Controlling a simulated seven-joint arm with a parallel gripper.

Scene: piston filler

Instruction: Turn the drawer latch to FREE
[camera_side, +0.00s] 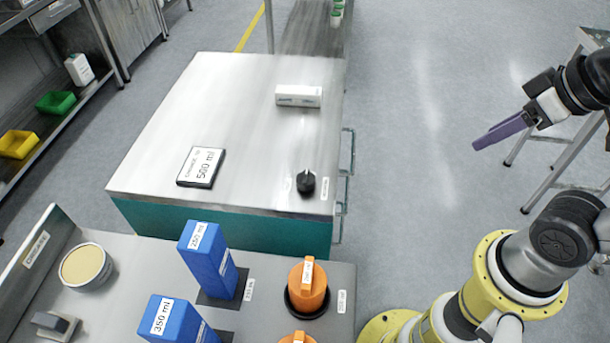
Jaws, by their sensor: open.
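A small black knob (306,182), which looks like the drawer latch, stands near the front right corner of the steel-topped cabinet (240,130). Small white labels sit on both sides of it, too small to read, and I cannot tell its setting. Metal drawer handles (350,150) stick out from the cabinet's right side. My gripper (477,145) has purple fingers, is open and empty, and hangs in the air well to the right of the cabinet, apart from the knob.
A display sign reading 560 ml (201,166) and a white box (298,96) are on the cabinet top. In front is a counter with blue blocks (208,258), orange knobs (307,288) and a round tub (87,266). Open floor (430,160) lies between cabinet and gripper.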

